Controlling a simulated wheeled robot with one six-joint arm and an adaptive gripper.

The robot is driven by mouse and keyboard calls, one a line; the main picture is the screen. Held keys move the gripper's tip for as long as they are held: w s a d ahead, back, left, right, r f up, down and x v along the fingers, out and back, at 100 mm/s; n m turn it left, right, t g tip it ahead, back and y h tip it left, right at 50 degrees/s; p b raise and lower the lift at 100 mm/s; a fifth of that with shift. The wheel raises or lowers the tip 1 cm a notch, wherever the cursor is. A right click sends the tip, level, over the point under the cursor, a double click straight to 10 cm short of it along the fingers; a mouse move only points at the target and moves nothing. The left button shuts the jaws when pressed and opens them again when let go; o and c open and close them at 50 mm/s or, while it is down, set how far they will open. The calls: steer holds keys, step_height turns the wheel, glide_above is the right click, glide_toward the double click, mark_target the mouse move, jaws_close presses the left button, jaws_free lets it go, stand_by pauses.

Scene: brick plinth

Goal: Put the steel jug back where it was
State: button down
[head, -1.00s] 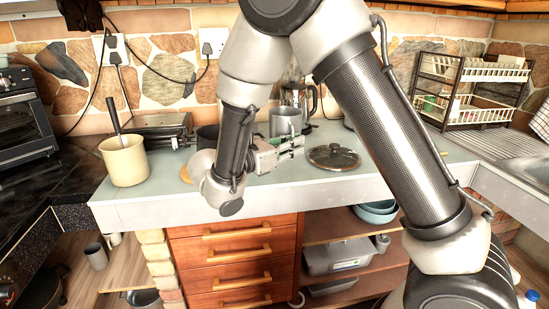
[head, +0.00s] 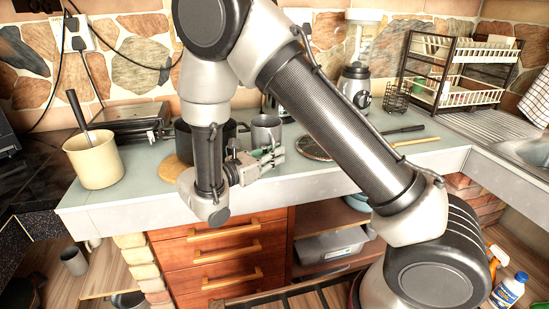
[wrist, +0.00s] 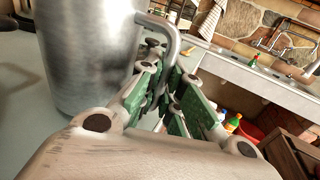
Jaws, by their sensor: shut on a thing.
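The steel jug (head: 266,130) is a grey metal cylinder behind my gripper on the worktop side in the head view. In the wrist view the jug (wrist: 85,55) fills the left, upright, with its curved handle (wrist: 170,35) reaching down toward the green finger pads. My gripper (head: 277,157) is shut on the jug at its handle; the grip point itself is mostly hidden. It also shows in the wrist view (wrist: 168,100). The jug's base is hidden in the head view, so I cannot tell whether it touches the worktop (head: 115,195).
A dark pot (head: 184,140) stands left of the jug, and a cream crock (head: 94,163) farther left. A glass lid (head: 312,148) lies to the right, partly behind my arm. A blender (head: 354,85) and a dish rack (head: 460,75) stand at the back right.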

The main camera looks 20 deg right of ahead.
steer(key=shift+f, duration=0.45)
steer(key=shift+f, duration=0.15)
steer(key=c, duration=1.6)
jaws_free()
